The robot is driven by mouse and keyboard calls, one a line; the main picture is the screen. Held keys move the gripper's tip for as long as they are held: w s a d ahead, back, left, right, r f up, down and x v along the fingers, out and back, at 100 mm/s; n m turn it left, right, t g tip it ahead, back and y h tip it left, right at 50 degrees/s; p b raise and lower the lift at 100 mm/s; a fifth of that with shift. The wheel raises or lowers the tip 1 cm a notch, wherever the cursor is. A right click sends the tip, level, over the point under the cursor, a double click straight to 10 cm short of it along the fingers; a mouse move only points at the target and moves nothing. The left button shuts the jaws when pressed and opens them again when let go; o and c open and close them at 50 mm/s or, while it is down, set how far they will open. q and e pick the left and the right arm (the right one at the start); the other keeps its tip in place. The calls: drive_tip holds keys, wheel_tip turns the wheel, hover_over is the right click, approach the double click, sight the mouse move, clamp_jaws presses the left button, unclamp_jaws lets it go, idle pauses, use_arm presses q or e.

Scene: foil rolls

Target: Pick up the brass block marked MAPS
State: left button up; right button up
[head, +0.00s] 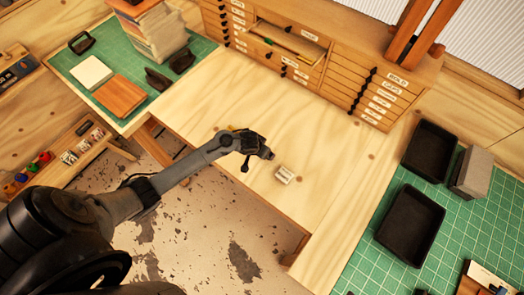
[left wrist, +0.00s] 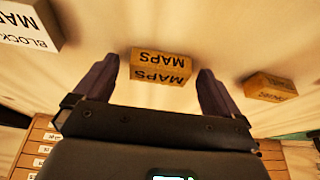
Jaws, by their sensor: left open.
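The brass block marked MAPS (left wrist: 160,66) shows in the left wrist view, with its lettering on two faces and upside down. My left gripper (left wrist: 157,72) is open, with one finger on each side of this block in the picture and a visible gap on both sides. I cannot tell how far the block lies beyond the fingertips. In the head view my left gripper (head: 262,151) is over the wooden bench, and I cannot make out the brass MAPS block there. My right gripper is not in view.
A white block marked with MAPS and BLOCK (left wrist: 28,24) is at the left in the wrist view; a small white block (head: 284,174) lies on the bench in the head view. Another brass block (left wrist: 270,87) is at right. Drawers (head: 372,92) line the back; black trays (head: 411,224) stand right.

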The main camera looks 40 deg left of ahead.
use_arm(q)
drive_tip(key=shift+c, duration=0.5)
drive_tip(key=shift+r, duration=0.1)
drive_tip(key=c, duration=1.3)
drive_tip(key=shift+c, duration=0.2)
